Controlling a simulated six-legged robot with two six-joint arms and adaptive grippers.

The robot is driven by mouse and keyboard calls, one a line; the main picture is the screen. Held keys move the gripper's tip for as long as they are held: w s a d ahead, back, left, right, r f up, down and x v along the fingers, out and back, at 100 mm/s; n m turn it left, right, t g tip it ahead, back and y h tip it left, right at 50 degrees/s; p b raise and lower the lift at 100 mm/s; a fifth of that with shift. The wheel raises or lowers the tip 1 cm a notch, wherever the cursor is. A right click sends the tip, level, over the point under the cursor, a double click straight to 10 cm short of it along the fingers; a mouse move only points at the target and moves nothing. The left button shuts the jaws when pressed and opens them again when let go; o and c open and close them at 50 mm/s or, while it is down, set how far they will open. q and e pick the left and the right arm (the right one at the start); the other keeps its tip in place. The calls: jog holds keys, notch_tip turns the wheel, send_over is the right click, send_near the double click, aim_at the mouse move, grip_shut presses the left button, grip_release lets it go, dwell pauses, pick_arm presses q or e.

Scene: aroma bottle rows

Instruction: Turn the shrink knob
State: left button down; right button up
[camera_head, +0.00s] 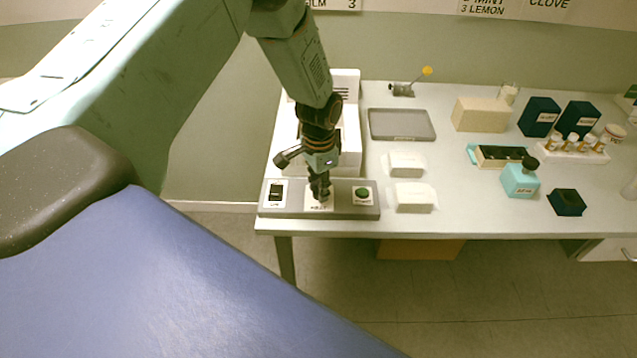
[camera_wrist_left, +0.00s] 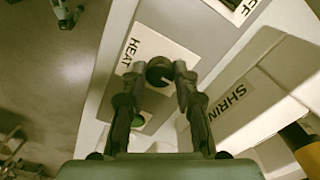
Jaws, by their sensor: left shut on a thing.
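The shrink knob is a round black knob (camera_wrist_left: 159,72) on a white plate marked HEAT (camera_wrist_left: 144,47) in the left wrist view. The plate (camera_head: 319,206) also shows in the head view, mid-way along a grey control panel (camera_head: 340,210) at the table's front left. My left gripper (camera_head: 320,194) reaches down onto the plate and hides the knob there. In the left wrist view the fingers of my left gripper (camera_wrist_left: 166,70) are on both sides of the knob, shut on it. My right gripper is in neither view.
The panel also carries a black switch (camera_head: 276,192) and a green button (camera_head: 362,192). A white machine (camera_head: 349,150) stands behind it. Two white blocks (camera_head: 406,164) (camera_head: 413,197) lie to the right, with a grey tray (camera_head: 401,124) behind. Boxes and bottles fill the table's right side.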

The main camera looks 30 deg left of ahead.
pick_arm(q)
jog(key=shift+w+r+n, duration=0.25)
jog(key=shift+w+n, duration=0.1)
jog(key=shift+n, duration=0.05)
jog(key=c, duration=1.4)
grip_release()
jog(key=o, duration=0.4)
jog(key=shift+s+d, duration=0.1)
jog(key=shift+s, duration=0.1)
jog(key=shift+f, duration=0.15)
notch_tip(320, 180, up, 12)
jog(key=shift+r, duration=0.1)
jog(key=shift+s, duration=0.1)
